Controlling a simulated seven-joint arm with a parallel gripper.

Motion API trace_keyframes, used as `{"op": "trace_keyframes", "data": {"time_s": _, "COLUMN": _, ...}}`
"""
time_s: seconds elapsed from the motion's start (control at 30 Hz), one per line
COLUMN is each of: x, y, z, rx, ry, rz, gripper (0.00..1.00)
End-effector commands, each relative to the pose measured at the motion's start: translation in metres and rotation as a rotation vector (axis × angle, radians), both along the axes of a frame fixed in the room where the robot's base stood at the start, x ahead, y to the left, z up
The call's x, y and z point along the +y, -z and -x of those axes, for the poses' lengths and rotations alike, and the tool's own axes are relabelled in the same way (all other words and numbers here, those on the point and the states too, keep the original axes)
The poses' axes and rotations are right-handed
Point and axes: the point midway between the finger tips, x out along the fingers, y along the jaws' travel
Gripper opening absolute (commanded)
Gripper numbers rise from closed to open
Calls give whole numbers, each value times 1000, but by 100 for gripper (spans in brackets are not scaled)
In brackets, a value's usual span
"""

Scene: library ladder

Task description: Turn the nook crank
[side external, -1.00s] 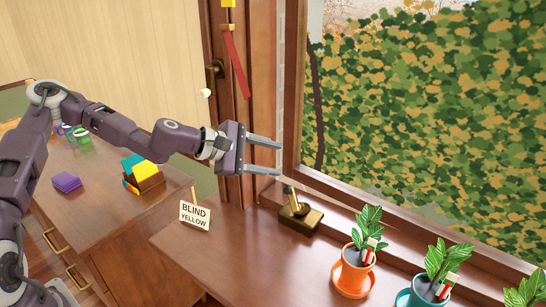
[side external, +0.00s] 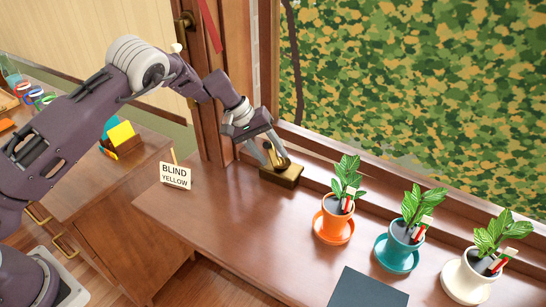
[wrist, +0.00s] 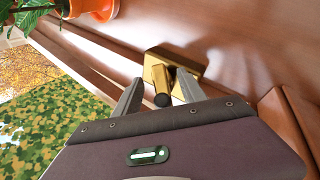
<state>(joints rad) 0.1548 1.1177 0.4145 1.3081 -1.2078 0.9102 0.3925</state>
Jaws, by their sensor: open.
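The nook crank (side external: 283,175) is a brass block with an upright brass arm and a dark-tipped handle, set on the wooden sill by the window. My gripper (side external: 277,157) is pointed down at it, with its fingers open around or beside the crank's upper part. In the wrist view the crank's brass base (wrist: 178,60) lies just beyond the fingertips, and its dark-ended handle (wrist: 161,98) shows between the two open fingers (wrist: 158,92). I cannot tell whether either finger touches the handle.
A sign reading "BLIND YELLOW" (side external: 175,176) stands left of the crank. A dark flat item (side external: 368,288) lies in front. The window frame (side external: 265,70) rises close behind the crank.

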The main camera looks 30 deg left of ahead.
Motion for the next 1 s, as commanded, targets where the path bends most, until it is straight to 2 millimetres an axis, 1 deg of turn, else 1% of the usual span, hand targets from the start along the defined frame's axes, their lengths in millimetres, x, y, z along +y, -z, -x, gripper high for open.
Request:
{"op": "trace_keyframes", "data": {"time_s": 0.03, "x": -3, "y": 7, "z": -1, "rx": 1, "ry": 1, "rz": -2, "gripper": 48}}
{"op": "trace_keyframes", "data": {"time_s": 0.13, "x": -7, "y": 13, "z": -3, "rx": 0, "ry": 0, "rz": -1, "gripper": 48}}
{"op": "trace_keyframes", "data": {"time_s": 0.37, "x": -7, "y": 15, "z": -4, "rx": 1, "ry": -2, "rz": 0, "gripper": 48}}
{"op": "trace_keyframes", "data": {"time_s": 0.4, "x": -7, "y": 15, "z": -4, "rx": 1, "ry": -2, "rz": 0, "gripper": 44}}
{"op": "trace_keyframes", "data": {"time_s": 0.47, "x": -7, "y": 15, "z": -4, "rx": 1, "ry": -2, "rz": 0, "gripper": 33}}
{"op": "trace_keyframes", "data": {"time_s": 0.6, "x": -7, "y": 15, "z": -3, "rx": 1, "ry": -2, "rz": 0, "gripper": 5}}
{"op": "trace_keyframes", "data": {"time_s": 0.63, "x": -7, "y": 15, "z": -3, "rx": 1, "ry": -2, "rz": 0, "gripper": 0}}
{"op": "trace_keyframes", "data": {"time_s": 0.87, "x": -7, "y": 15, "z": -3, "rx": 3, "ry": -7, "rz": 7, "gripper": 0}}
{"op": "trace_keyframes", "data": {"time_s": 1.0, "x": -6, "y": 15, "z": -3, "rx": 2, "ry": -34, "rz": 39, "gripper": 0}}
